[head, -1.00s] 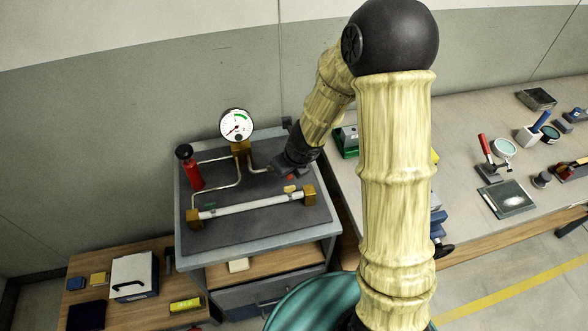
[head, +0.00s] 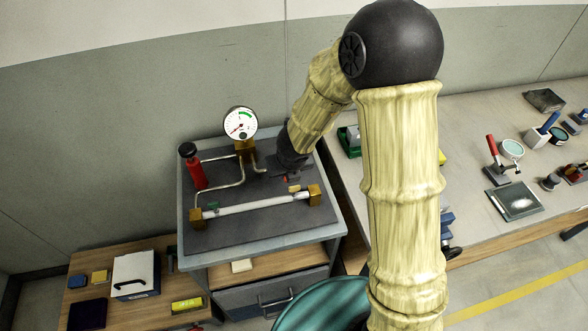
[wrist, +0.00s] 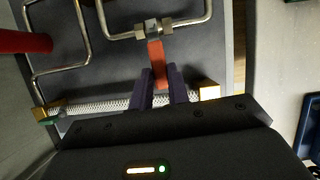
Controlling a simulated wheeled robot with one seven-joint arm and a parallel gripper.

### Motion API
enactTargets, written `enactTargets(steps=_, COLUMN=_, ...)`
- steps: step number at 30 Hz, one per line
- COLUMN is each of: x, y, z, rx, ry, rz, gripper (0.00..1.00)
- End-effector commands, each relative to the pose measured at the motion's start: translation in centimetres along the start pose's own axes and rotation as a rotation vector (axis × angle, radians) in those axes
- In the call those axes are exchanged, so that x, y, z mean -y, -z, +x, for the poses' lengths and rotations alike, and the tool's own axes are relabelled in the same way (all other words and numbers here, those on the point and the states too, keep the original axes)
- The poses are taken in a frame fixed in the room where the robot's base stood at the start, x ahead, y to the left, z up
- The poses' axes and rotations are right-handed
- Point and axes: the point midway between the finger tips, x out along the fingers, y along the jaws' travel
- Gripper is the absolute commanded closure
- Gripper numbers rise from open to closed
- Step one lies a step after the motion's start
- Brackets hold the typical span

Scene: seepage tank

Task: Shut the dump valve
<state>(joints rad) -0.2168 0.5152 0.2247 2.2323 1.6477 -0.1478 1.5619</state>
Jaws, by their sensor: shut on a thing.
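The dump valve shows in the wrist view as a metal body (wrist: 148,27) in a pipe line on the dark panel, with a flat red lever (wrist: 156,52). The lever points toward my gripper, roughly across the pipe. My gripper (wrist: 162,80) is shut on the lever, its free end between the two dark fingers. In the head view my gripper (head: 285,177) is low over the right part of the panel, and a bit of red shows there. My wrist hides most of the valve in the head view.
A gauge (head: 240,123) stands at the panel's back and a red cylinder (head: 194,170) at its left. A white tube (head: 250,204) between brass blocks runs along the front, close under my fingers. A bench (head: 470,145) with several tools stands right.

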Motion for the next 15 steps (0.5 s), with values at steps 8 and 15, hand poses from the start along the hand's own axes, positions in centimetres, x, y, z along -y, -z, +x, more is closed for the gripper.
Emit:
enactTargets(steps=8, x=-1.4, y=-0.2, z=-0.1, rx=0.007, ry=0.016, rz=0.040, gripper=1.00)
enactTargets(steps=15, x=-1.5, y=-0.3, z=-0.2, rx=0.007, ry=0.018, rz=0.049, gripper=1.00)
